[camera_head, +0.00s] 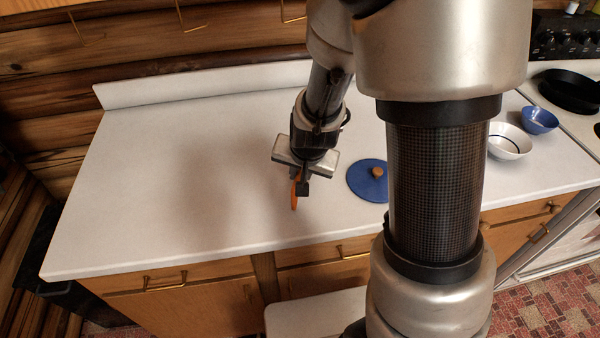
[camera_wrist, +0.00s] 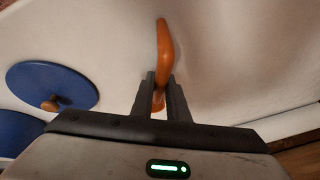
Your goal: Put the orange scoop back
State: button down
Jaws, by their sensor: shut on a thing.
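The orange scoop (camera_head: 294,195) is between the fingers of my gripper (camera_head: 302,186), over the white counter near its front edge. In the wrist view the scoop (camera_wrist: 164,48) extends forward from between the two dark fingertips of my gripper (camera_wrist: 160,88), which are shut on it. It looks thin and edge-on in the head view, and part of it is hidden by the fingers. I cannot tell whether its lower end touches the counter.
A blue lid (camera_head: 366,183) with a wooden knob lies right of my gripper. A white bowl (camera_head: 508,142) and a blue bowl (camera_head: 540,120) stand farther right, near the stove with a black pan (camera_head: 570,92). The left part of the counter (camera_head: 140,190) is clear.

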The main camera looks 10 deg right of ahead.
jog(key=c, duration=1.6)
grip_release()
jog(key=shift+f, duration=0.1)
jog(key=shift+c, duration=0.2)
